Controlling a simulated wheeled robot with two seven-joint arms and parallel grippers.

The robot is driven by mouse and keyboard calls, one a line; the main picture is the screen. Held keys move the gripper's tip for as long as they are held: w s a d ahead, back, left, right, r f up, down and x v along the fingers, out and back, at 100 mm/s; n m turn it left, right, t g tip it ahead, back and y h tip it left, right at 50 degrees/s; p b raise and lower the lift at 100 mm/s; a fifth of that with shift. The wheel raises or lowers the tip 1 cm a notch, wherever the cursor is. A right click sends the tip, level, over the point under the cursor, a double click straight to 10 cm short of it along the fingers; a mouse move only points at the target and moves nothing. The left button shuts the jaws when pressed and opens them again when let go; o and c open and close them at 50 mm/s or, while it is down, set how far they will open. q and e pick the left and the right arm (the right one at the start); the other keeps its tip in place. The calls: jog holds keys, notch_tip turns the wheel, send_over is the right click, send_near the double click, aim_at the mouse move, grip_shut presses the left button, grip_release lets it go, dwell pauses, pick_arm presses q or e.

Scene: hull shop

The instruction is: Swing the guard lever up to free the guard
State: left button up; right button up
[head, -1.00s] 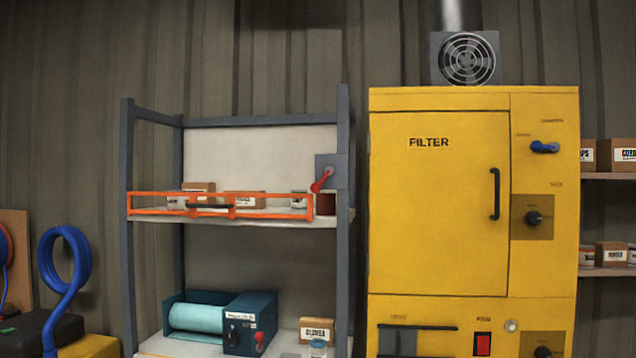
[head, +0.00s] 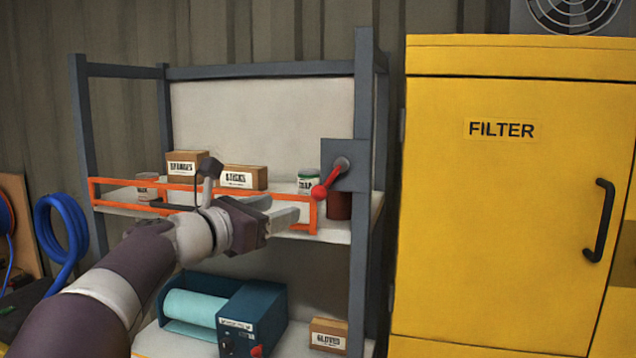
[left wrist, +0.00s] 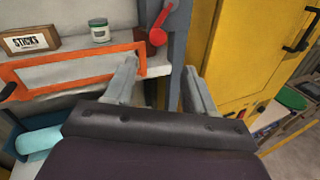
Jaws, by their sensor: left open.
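The guard lever (head: 329,180) is red with a round knob and is pivoted on a grey plate on the shelf's right post. It slants down and to the left, its knob at the right end of the orange guard (head: 128,205). The guard is a rail frame across the front of the upper shelf. My left gripper (head: 287,209) is open and empty, in front of the guard's right part, left of and a little below the knob. In the left wrist view the lever (left wrist: 158,32) shows beyond and between the two fingers. My right gripper is not in view.
Boxes marked SPANGES or similar (head: 186,164) and STICKS (head: 245,177) and a jar (head: 308,181) stand behind the guard. A teal roll machine (head: 262,312) and a GLOVES box (head: 328,334) are below. The yellow filter cabinet (head: 500,220) stands close on the right.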

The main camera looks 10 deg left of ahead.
aim_at(314, 192)
pick_arm(q)
jog(key=p+x, duration=0.1)
jog(key=x, duration=0.3)
jog(key=p+x, duration=0.2)
jog(key=x, duration=0.2)
jog(key=p+x, duration=0.2)
jog(key=x, duration=0.2)
jog(key=shift+w+a+r, duration=0.1)
jog(key=shift+a+r, duration=0.15)
jog(key=shift+r, duration=0.15)
jog(key=shift+w+d+f+p, duration=0.1)
jog(key=shift+w+d+p, duration=0.2)
jog(key=shift+w+p, duration=0.15)
jog(key=shift+w+f, duration=0.1)
jog(key=shift+w, duration=0.1)
grip_shut()
